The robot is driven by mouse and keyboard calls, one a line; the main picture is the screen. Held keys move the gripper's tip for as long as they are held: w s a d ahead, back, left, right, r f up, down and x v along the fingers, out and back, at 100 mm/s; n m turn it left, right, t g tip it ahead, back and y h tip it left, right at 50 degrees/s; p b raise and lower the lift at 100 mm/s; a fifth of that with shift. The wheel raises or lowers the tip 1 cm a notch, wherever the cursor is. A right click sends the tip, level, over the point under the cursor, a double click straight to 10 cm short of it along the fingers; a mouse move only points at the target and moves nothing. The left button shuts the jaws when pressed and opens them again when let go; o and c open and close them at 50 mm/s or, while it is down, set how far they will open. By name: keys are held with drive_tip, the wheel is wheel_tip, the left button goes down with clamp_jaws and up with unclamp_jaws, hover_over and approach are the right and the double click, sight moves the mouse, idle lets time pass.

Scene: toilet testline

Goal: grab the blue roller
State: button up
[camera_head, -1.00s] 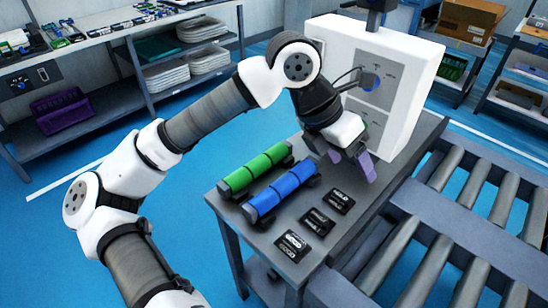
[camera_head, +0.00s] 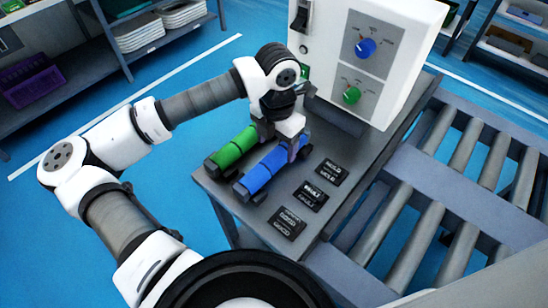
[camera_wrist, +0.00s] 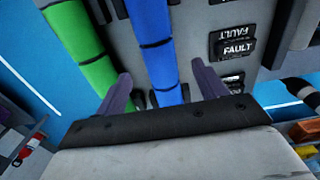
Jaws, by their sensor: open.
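The blue roller (camera_head: 262,172) lies on the grey table, to the right of the green roller (camera_head: 232,151). My gripper (camera_head: 287,146) is above the far end of the blue roller. In the wrist view, the blue roller (camera_wrist: 153,45) runs between the two purple fingers of my open gripper (camera_wrist: 166,88). One finger is on each side of it, with a gap visible on both sides. I cannot tell how far down the fingers reach.
The green roller (camera_wrist: 80,42) lies close beside the left finger in the wrist view. Several black label plates (camera_head: 310,195) are on the table to the right. A white control box (camera_head: 362,60) with knobs stands behind. A roller conveyor (camera_head: 415,235) is at the right.

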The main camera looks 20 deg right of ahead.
sight(274, 155)
drive_tip(key=f, duration=0.1)
drive_tip(key=f+p, duration=0.1)
drive_tip(key=f, duration=0.1)
drive_tip(key=f+p, duration=0.1)
drive_tip(key=shift+s+a+f, duration=0.2)
drive_tip(key=shift+s+a, duration=0.05)
drive_tip(key=shift+a, duration=0.1)
drive_tip(key=shift+f, duration=0.5)
drive_tip(key=c, duration=1.4)
drive_tip(key=shift+o, duration=0.2)
drive_tip(key=shift+r, duration=0.15)
